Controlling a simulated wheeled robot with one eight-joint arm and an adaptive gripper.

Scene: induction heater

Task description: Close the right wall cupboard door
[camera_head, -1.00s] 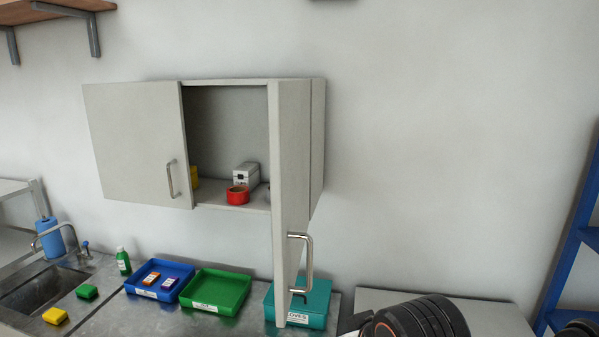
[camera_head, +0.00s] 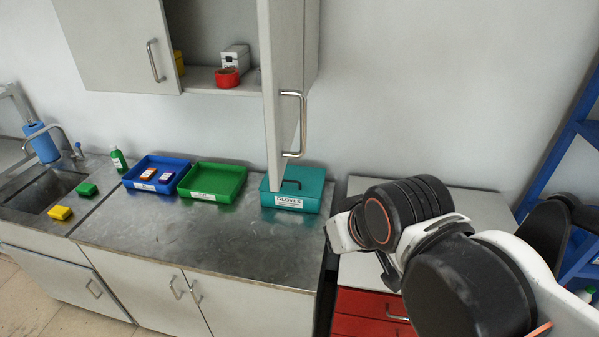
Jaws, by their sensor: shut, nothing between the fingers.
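The right wall cupboard door (camera_head: 278,85) stands open, swung out from the cupboard (camera_head: 225,85) toward me and seen nearly edge-on. Its metal bar handle (camera_head: 303,125) is on the face turned right. The door's top is cut off by the picture edge. The left cupboard door (camera_head: 110,45) is shut. My black and white arm links fill the lower right, to the right of and below the door, apart from it in the picture. The fingers of my gripper cannot be made out.
A white box (camera_head: 236,57) and red roll (camera_head: 227,77) sit inside the cupboard. Below are a teal gloves box (camera_head: 294,190), green tray (camera_head: 213,181) and blue tray (camera_head: 157,173) on the metal counter (camera_head: 190,235). A blue rack (camera_head: 562,150) stands at right.

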